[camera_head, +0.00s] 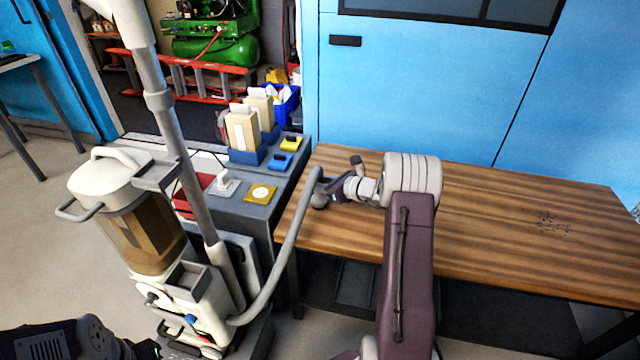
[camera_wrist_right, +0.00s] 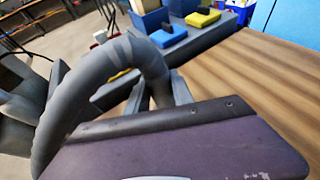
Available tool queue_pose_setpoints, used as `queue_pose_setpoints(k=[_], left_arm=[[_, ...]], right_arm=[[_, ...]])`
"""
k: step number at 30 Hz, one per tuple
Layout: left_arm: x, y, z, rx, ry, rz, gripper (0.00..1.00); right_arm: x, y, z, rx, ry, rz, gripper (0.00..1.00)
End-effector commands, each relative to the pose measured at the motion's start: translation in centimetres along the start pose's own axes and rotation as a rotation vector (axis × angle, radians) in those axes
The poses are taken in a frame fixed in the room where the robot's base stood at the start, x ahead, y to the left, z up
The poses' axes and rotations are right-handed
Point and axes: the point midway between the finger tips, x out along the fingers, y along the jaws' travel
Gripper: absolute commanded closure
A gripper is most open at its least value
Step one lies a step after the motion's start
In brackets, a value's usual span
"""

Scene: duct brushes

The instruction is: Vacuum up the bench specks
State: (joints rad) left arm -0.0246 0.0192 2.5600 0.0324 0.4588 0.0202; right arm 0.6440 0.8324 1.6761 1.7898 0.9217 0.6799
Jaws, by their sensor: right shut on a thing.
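A cluster of dark specks (camera_head: 553,222) lies on the right part of the wooden bench (camera_head: 470,270). A cream vacuum (camera_head: 110,180) with a brown see-through canister stands left of the bench. Its grey hose (camera_head: 290,250) arches up to my right gripper (camera_head: 322,188), which is shut on the hose end over the bench's left end, well away from the specks. In the right wrist view the hose (camera_wrist_right: 55,115) loops across my gripper; the fingertips and the nozzle are mostly hidden. Part of my left arm shows at the bottom left; its jaws are not clear.
A grey cabinet (camera_head: 262,208) beside the bench's left end carries a blue holder (camera_head: 250,153) with boxes, a yellow block (camera_head: 291,143) and a blue block (camera_head: 276,163). A blue wall (camera_head: 430,100) stands behind the bench. The bench top between gripper and specks is clear.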

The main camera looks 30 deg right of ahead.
Motion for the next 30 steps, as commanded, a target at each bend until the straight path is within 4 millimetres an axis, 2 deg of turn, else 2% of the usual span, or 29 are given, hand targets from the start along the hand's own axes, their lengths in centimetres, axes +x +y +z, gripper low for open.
queue_pose_setpoints(k=[1, 18, 22, 30], left_arm=[[-1.0, 0.0, -0.1, 0.000, 0.000, 0.000, 0.64], [-5.1, 0.1, -0.5, 0.000, 0.000, 0.000, 0.64], [-5.6, 0.1, -0.6, 0.000, 0.000, 0.000, 0.64], [-5.5, 0.1, -0.6, 0.000, 0.000, 0.000, 0.64]], right_arm=[[-0.7, -0.1, 1.9, -0.004, -0.004, -0.002, 1.00], [-2.2, 0.1, 6.8, -0.006, -0.003, 0.008, 1.00], [-2.3, 0.1, 7.5, -0.006, -0.003, 0.010, 1.00], [-2.3, 0.1, 7.5, -0.006, -0.003, 0.011, 1.00]])
